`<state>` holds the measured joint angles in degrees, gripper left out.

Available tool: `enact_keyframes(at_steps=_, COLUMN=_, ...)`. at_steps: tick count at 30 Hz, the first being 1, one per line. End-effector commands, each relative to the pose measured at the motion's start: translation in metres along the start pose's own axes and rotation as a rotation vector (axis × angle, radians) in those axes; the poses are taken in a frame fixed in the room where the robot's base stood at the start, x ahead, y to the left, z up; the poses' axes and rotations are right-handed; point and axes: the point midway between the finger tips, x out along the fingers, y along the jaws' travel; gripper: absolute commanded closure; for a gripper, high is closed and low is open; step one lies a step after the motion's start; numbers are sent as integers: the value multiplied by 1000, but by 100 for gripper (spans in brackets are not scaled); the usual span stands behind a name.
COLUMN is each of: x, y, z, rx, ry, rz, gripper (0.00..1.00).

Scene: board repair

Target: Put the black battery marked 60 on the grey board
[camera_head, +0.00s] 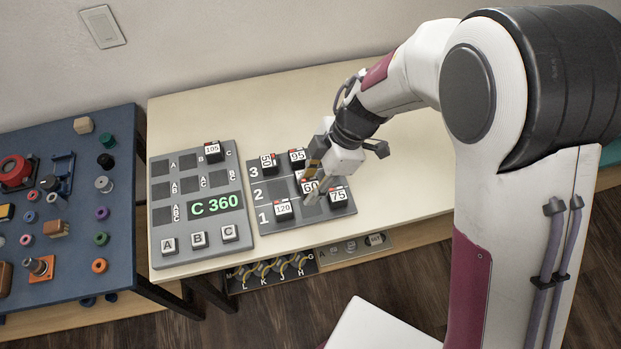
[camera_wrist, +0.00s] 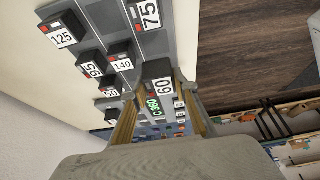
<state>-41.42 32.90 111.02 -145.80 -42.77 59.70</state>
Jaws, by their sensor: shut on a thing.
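The black battery marked 60 (camera_head: 310,187) has a white label and sits between the fingers of my gripper (camera_head: 316,190), which is shut on it. In the wrist view the same battery (camera_wrist: 158,83) shows between the two fingers (camera_wrist: 160,118). It is over the numbered rack (camera_head: 263,187); I cannot tell whether it is clear of the surface. The grey board (camera_head: 195,252) lies left of the rack, with a green C 360 display (camera_head: 214,205). A battery marked 105 (camera_head: 212,152) is in its top right area; its other slots look empty.
The rack holds batteries marked 120 (camera_head: 283,208), 75 (camera_head: 338,196), 95 (camera_head: 297,157) and 50 (camera_head: 268,163). The wrist view also shows 125 (camera_wrist: 62,30) and 140 (camera_wrist: 121,62). A blue table (camera_head: 75,270) with assorted parts stands left. Bare tabletop lies behind the boards.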

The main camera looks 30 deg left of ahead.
Motion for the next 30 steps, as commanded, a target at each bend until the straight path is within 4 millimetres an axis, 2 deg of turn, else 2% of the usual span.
enact_keyframes(at_steps=18, x=43, y=0, z=18, rx=1, ry=1, rz=-1, gripper=95)
enact_keyframes(at_steps=30, x=58, y=0, z=24, rx=0, ry=1, rz=0, gripper=95)
